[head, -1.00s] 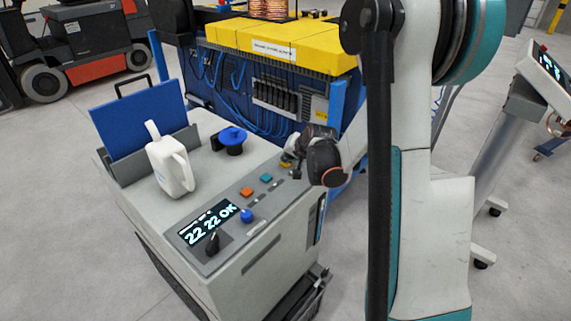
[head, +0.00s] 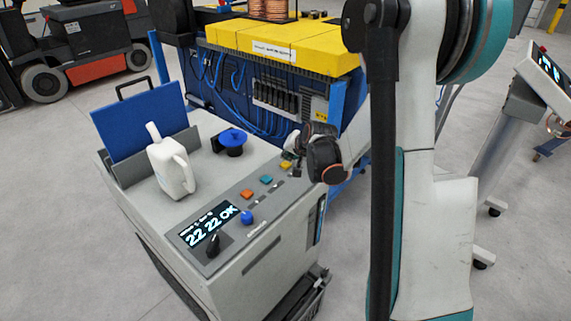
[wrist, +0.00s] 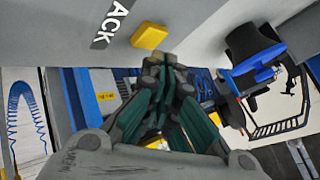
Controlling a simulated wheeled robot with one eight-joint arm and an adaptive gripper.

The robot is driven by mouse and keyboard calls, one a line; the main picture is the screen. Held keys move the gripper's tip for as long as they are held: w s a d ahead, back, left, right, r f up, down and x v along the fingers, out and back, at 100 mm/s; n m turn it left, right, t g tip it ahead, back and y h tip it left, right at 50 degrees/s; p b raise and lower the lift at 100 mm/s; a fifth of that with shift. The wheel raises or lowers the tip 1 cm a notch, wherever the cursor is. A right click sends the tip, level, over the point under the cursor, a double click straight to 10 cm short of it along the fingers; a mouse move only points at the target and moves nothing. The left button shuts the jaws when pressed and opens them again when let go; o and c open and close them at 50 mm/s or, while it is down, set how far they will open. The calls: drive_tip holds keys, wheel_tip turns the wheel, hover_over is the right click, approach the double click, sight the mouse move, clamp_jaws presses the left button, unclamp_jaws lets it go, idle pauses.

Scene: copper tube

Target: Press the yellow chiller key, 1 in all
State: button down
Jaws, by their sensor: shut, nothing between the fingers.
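The yellow chiller key (head: 286,164) is on the sloping control panel of the grey chiller, at its far end. In the wrist view the yellow key (wrist: 149,36) stands out from the grey panel beside a label ending in "ACK". My gripper (wrist: 161,60) is shut and empty. Its fingertips are just below the key in the wrist picture, with a small gap in the picture between them. In the head view my gripper (head: 293,163) is right beside the key, at its right; whether they touch is hard to tell there.
A white jug (head: 171,167) and a blue cap (head: 232,138) stand on the chiller top.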

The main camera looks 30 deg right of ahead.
sight(288, 164)
drive_tip(key=shift+r+p, duration=1.65)
drive_tip(key=shift+r, duration=0.9)
